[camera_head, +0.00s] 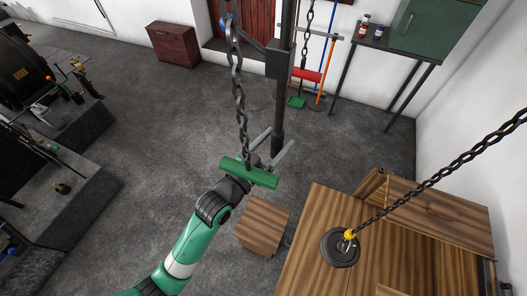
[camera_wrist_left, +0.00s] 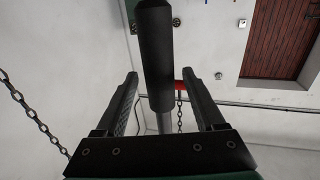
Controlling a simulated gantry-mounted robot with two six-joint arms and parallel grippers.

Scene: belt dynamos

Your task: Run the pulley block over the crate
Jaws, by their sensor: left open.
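My left gripper (camera_head: 274,142) is open in the middle of the head view. Its two fingers point toward the lower end of a dark upright pole (camera_head: 278,128). In the left wrist view the pole's thick dark sleeve (camera_wrist_left: 153,60) shows between the open fingers (camera_wrist_left: 165,95), with no clear contact. A dark box (camera_head: 280,62) sits higher on the pole; I cannot tell whether it belongs to the pulley block. The wooden crate (camera_head: 312,240) stands at lower right. A yellow hook (camera_head: 350,234) on a chain (camera_head: 440,172) meets a black disc (camera_head: 338,250) there. My right gripper is out of view.
Another chain (camera_head: 239,100) hangs left of the pole, beside my gripper. A small wooden box (camera_head: 262,223) stands on the floor below. Dark machinery fills the left edge; the floor between (camera_head: 150,130) is clear.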

